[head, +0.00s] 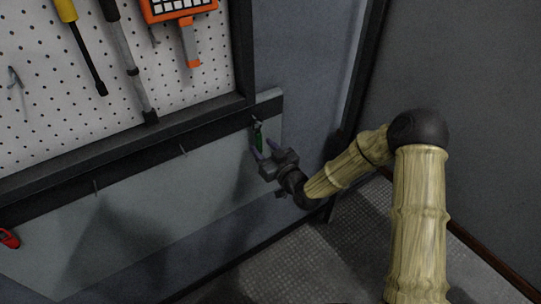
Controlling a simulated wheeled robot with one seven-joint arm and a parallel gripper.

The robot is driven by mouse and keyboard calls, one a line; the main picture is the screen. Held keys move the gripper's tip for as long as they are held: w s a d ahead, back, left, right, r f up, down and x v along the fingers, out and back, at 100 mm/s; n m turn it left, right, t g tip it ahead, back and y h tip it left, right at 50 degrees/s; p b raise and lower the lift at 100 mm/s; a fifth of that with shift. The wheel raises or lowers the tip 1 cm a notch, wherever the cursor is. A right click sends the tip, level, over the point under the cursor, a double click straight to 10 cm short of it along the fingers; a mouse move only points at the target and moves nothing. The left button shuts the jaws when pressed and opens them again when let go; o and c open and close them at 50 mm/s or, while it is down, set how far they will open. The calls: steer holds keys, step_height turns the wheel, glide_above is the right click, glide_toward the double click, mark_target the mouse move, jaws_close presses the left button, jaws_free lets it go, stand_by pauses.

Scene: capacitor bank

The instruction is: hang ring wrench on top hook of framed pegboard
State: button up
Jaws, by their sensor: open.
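The framed pegboard (185,85) fills the upper left of the head view, white with dark holes and a dark frame. A small hook-like piece (14,77) shows at its left, and its upper edge is out of view. Contact is not clear.
A yellow screwdriver (66,12), a long grey tool (128,60) and an orange device (181,8) hang on the pegboard. The dark rail (140,165) has bare hooks, and a red item (8,238) hangs at far left. Grey walls and floor (350,240) lie right.

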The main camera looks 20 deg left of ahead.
steer(key=shift+x, duration=1.15)
jaws_close()
steer(key=shift+r, duration=0.2)
stand_by(0.7)
steer(key=shift+s+d+r, duration=0.1)
steer(key=shift+d+r, duration=0.05)
steer(key=shift+r, duration=0.05)
steer(key=shift+r, duration=0.1)
